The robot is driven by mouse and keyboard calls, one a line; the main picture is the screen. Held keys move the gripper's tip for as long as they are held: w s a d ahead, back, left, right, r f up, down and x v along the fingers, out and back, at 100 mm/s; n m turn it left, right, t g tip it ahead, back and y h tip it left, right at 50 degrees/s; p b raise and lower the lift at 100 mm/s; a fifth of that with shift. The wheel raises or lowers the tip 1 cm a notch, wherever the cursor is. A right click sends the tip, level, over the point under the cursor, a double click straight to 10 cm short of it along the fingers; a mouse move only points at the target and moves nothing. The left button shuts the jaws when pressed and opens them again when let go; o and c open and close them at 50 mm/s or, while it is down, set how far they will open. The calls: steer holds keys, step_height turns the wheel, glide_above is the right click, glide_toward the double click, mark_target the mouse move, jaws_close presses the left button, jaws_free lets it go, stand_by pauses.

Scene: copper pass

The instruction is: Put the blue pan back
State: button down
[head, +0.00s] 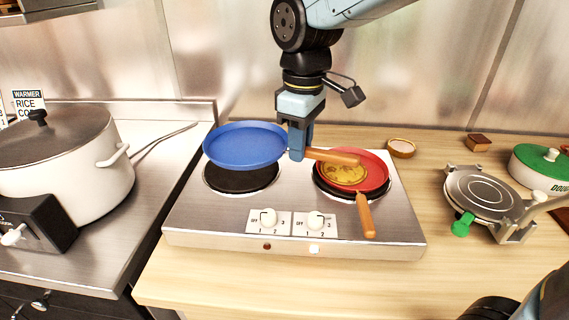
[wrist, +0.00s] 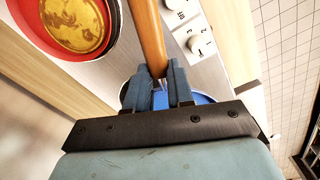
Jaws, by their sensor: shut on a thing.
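The blue pan (head: 245,145) is held in the air above the left burner (head: 241,180) of the two-burner hotplate (head: 190,226). My gripper (head: 298,152) is shut on the pan's handle, near the pan body. The wooden handle (head: 334,157) points right and passes in front of the red pan's far edge. In the wrist view, my gripper (wrist: 160,82) has the handle (wrist: 150,35) between its fingers, and a sliver of the blue pan (wrist: 200,98) shows behind them. Most of the pan is hidden there.
A red pan (head: 376,184) with a yellow-brown round food (head: 346,174) sits on the right burner, its handle toward the front. A white rice cooker (head: 85,180) stands left. A waffle iron (head: 483,188), a small bowl (head: 401,148) and a green-lidded pot (head: 545,165) are right.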

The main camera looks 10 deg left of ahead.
mark_target(286, 142)
steer(key=w+a+f, duration=0.1)
steer(key=w+f, duration=0.1)
steer(key=w+a+f, duration=0.1)
steer(key=w+f, duration=0.1)
steer(key=w+a+f, duration=0.1)
steer(key=a+f, duration=0.1)
steer(key=shift+w, duration=0.4)
steer(key=shift+w+a+f, duration=0.3)
steer(key=shift+w+f, duration=0.25)
steer(key=shift+f, duration=1.8)
steer(key=c, duration=1)
jaws_free()
